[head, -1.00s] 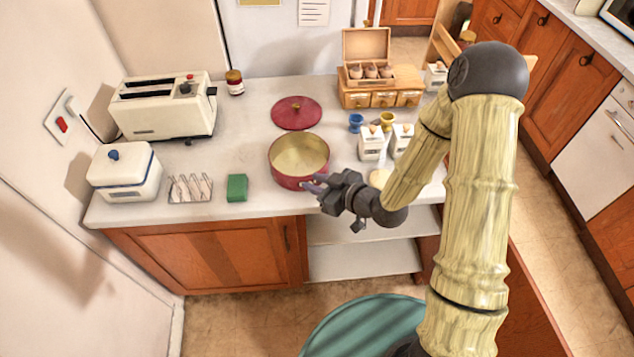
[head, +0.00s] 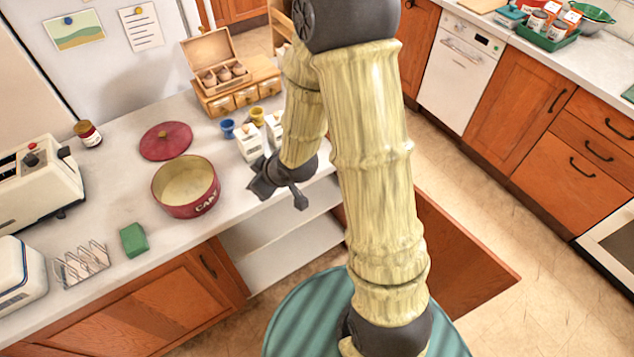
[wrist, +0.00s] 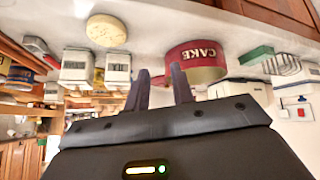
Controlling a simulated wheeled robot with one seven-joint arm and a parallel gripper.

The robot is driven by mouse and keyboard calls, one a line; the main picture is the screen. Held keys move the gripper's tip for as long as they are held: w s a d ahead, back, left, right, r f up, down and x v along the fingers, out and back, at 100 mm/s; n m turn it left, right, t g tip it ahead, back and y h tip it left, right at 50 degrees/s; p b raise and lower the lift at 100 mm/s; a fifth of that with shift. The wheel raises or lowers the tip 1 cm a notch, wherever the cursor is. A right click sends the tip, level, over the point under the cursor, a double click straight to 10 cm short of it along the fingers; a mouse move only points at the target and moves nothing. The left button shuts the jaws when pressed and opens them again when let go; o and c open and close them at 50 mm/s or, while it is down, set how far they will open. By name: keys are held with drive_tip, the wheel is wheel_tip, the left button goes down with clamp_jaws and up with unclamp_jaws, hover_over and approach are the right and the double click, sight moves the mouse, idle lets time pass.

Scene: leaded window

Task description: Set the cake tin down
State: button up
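The cake tin (head: 186,187) is a round, open red tin with a cream inside and CAKE lettered on its side. It stands upright on the counter, and it also shows in the wrist view (wrist: 197,62). Its red lid (head: 166,141) lies flat on the counter behind it. My gripper (head: 258,186) is to the right of the tin, apart from it, near the counter's front edge. In the wrist view the two fingers (wrist: 158,92) stand apart with nothing between them, and the tin is beyond the right finger.
A green sponge-like block (head: 133,240) and a wire rack (head: 81,263) are left of the tin. White canisters (head: 249,144), small blue and yellow cups and a wooden box (head: 236,91) stand behind my gripper. A pale round disc (wrist: 106,30) lies on the counter.

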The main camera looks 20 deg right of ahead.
drive_tip(key=s+d+r+m+g+h, duration=0.4)
drive_tip(key=s+d+r+m, duration=0.4)
drive_tip(key=s+d, duration=0.2)
drive_tip(key=shift+s+d+r, duration=0.25)
drive_tip(key=shift+s, duration=0.7)
